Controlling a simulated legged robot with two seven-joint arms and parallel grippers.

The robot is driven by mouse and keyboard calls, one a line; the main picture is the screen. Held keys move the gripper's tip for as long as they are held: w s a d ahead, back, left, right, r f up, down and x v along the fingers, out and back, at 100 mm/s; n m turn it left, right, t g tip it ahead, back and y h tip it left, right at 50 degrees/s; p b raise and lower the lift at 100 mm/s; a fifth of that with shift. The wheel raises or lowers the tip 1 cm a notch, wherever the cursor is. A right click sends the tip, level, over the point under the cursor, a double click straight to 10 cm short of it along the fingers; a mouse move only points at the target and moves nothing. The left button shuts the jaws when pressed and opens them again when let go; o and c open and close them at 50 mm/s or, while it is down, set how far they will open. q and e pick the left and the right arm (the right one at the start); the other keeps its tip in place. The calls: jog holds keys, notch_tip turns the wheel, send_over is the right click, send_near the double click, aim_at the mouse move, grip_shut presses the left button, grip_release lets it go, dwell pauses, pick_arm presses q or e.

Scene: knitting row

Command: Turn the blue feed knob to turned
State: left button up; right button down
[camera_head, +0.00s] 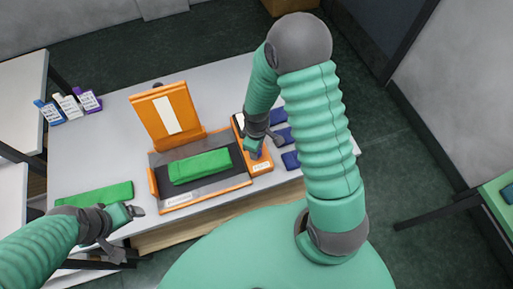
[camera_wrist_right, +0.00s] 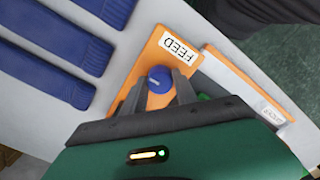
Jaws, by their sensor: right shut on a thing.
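The blue feed knob (camera_wrist_right: 159,79) sits on an orange panel (camera_wrist_right: 150,58) beside a white label reading FEED. It also shows in the head view (camera_head: 257,155), partly covered by my right gripper. My right gripper (camera_head: 262,146) is over the panel. In the right wrist view my right gripper (camera_wrist_right: 161,86) has one finger on each side of the knob and is shut on it. A short pale mark shows on the knob's top. My left gripper (camera_head: 129,233) is open and empty near the table's front left edge.
An orange-framed machine (camera_head: 178,203) with a green folded piece (camera_head: 200,166) stands left of the panel. Blue strips (camera_head: 290,160) lie to its right.

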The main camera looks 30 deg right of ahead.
jog(key=shift+w+r+m, duration=0.1)
jog(key=shift+w+m, duration=0.15)
jog(key=shift+m, duration=0.05)
jog(key=c, duration=1.2)
grip_release()
jog(key=shift+c, duration=0.2)
jog(key=shift+o, duration=1.4)
jog(key=shift+s, duration=0.1)
notch_tip(320, 180, up, 17)
jog(key=shift+f, duration=0.2)
